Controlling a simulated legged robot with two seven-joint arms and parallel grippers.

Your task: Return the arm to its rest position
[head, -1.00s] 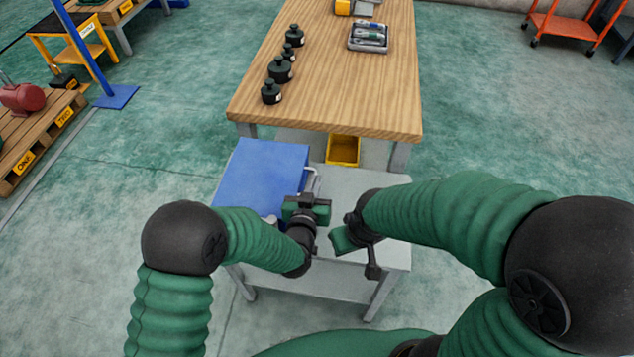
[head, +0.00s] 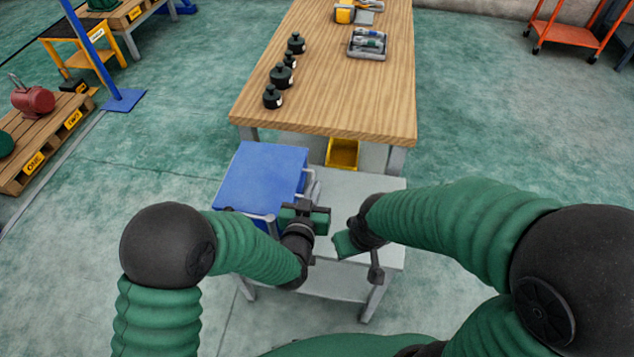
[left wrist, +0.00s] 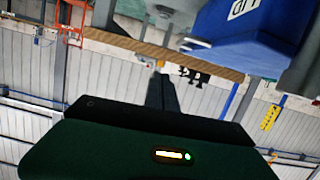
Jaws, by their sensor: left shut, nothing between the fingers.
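My left gripper (head: 305,212) shows in the head view above the small grey table (head: 345,190), just right of the blue box (head: 262,178). It is shut with nothing between its fingers. My right gripper (head: 345,240) is a short way to its right, over the same table; its fingers are too small and turned away to tell their state. In the left wrist view the blue box (left wrist: 250,25) is at the top right, and my left gripper's dark body (left wrist: 150,130) fills the lower middle.
A wooden workbench (head: 350,100) stands beyond the small table, with several dark weights (head: 281,76) and a grey tool tray (head: 367,43) on it. A yellow bin (head: 342,153) is beneath it. Pallets (head: 45,150) lie at the left. Open floor (head: 500,120) is at the right.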

